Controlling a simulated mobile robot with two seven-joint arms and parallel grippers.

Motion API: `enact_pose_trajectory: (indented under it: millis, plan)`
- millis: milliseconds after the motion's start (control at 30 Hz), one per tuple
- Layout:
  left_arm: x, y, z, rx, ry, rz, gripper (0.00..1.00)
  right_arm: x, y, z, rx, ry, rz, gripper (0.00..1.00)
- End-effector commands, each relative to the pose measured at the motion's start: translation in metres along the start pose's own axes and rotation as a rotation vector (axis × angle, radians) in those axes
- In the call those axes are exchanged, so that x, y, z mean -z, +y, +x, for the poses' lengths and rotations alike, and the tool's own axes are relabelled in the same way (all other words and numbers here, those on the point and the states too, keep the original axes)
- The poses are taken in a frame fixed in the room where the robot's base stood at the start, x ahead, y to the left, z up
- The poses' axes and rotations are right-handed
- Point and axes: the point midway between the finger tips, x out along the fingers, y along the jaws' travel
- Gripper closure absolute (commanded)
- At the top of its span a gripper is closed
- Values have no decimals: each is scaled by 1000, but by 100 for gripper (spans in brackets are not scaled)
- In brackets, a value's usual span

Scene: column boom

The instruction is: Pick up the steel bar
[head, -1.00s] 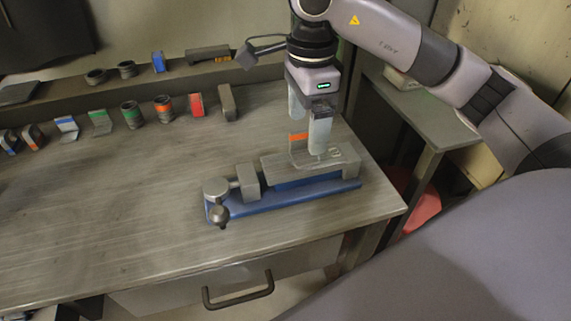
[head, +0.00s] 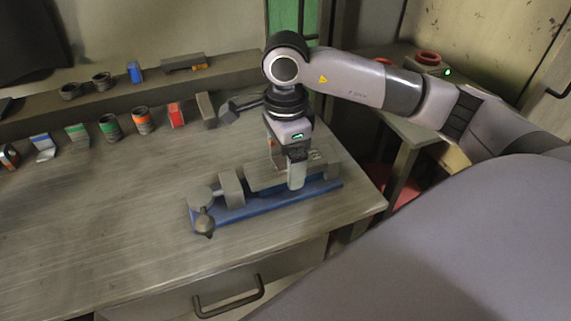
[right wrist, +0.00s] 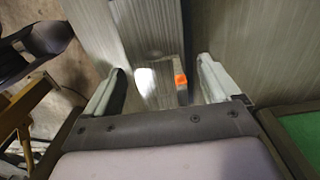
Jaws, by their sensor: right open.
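The steel bar (head: 275,160), a small grey piece with an orange mark, is partly hidden at the blue-based vise (head: 262,207) near the bench's right front. It also shows in the right wrist view (right wrist: 160,85), between the two fingers. My right gripper (head: 286,172) points down over the vise jaws, low beside the bar. In the right wrist view the fingers (right wrist: 160,88) stand apart, one on each side of the bar, with visible gaps. The near finger hides part of the bar in the head view. My left gripper is not in view.
A row of colour-marked blocks and cups (head: 110,127) stands at the back of the bench, with more items on the shelf (head: 225,77) behind. The bench top (head: 100,215) left of the vise is clear. A side table (head: 420,128) stands to the right.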

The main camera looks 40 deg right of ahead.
Motion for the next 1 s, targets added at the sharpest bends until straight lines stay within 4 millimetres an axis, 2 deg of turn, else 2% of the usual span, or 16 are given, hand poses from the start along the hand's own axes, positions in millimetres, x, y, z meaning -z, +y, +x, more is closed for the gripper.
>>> enact_pose_trajectory:
  millis: [33, 200, 267, 300, 567, 733, 867, 1000]
  plan:
    - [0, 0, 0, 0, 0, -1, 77, 0, 0, 0, 0, 0, 0, 11]
    - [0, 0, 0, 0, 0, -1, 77, 0, 0, 0, 0, 0, 0, 66]
    - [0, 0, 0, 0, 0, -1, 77, 0, 0, 0, 0, 0, 1, 86]
    - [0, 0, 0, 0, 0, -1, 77, 0, -1, -2, 4, -2, 1, 90]
    - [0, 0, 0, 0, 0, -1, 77, 0, -1, -4, 4, -3, 1, 89]
    - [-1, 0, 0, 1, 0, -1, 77, -1, -1, -13, 6, -4, 0, 89]
    - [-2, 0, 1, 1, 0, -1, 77, -1, -1, -30, 8, -4, -1, 89]
    - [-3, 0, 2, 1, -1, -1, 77, -1, -2, -62, 11, -6, 1, 89]
